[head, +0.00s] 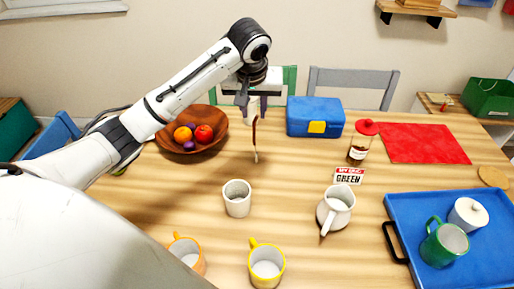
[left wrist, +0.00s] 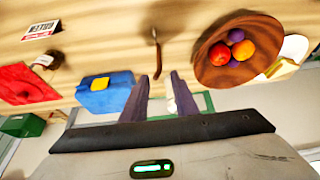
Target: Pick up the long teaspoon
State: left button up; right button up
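The long teaspoon (head: 255,142) shows as a thin brown-and-pale piece near the far middle of the wooden table, its length running from near to far. It also shows in the left wrist view (left wrist: 156,46), just beyond the fingertips and in line with the gap between them. My left gripper (head: 254,108) is over the far edge of the table, at the spoon's far end. My right gripper is not in view.
A wooden fruit bowl (head: 225,121) is left of the spoon, a blue lunch box (head: 305,117) right of it. A jar (head: 358,152), white pitcher (head: 335,212), grey cup (head: 237,199), yellow mug (head: 265,270) and blue tray (head: 405,210) stand around. Chairs (head: 352,80) line the far edge.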

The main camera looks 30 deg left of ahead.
pick_arm(q)
jog(key=x, duration=0.5)
jog(key=shift+s+d+f, duration=0.1)
jog(key=shift+s, duration=0.05)
grip_shut()
